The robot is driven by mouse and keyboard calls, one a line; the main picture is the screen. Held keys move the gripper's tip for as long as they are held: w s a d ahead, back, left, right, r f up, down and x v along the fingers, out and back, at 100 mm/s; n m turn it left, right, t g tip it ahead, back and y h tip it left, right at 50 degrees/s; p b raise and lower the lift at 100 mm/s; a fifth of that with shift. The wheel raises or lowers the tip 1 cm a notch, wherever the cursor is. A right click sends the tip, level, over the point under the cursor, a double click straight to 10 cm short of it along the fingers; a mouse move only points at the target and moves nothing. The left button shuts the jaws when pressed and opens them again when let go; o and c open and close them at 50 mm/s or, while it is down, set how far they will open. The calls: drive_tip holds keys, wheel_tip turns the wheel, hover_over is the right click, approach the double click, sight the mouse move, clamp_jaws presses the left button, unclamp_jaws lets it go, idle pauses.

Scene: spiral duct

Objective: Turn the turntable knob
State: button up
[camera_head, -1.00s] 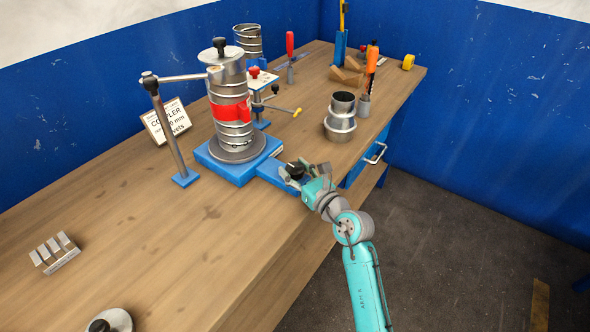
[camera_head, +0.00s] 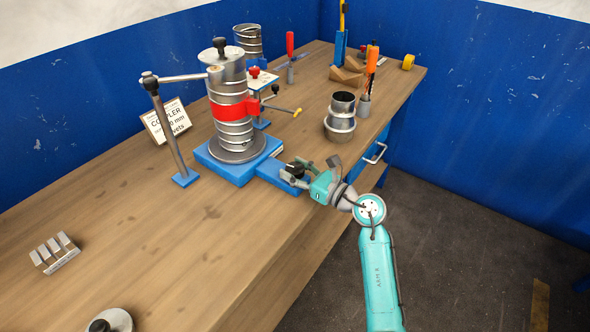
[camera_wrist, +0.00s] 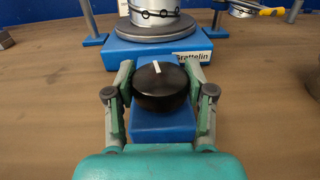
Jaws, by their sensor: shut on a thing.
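The black turntable knob (camera_wrist: 163,90) with a white pointer mark sits on a blue arm of the base in the wrist view. My gripper (camera_wrist: 163,98) is shut on the knob, one finger on each side. In the head view my gripper (camera_head: 301,175) is at the base's front right corner and partly hides the knob (camera_head: 292,171). The turntable is a blue base (camera_head: 231,172) with a grey disc (camera_head: 238,150). A ribbed metal spiral duct (camera_head: 228,88) with a red band (camera_head: 233,111) stands upright on the disc.
A post (camera_head: 167,132) with a horizontal arm reaches to the duct top. A metal coupler (camera_head: 340,118) stands to the right. The front left bench is mostly clear.

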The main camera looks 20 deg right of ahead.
drive_tip(key=o, duration=1.2)
drive_tip(key=v, duration=1.2)
drive_tip(key=shift+f, duration=0.1)
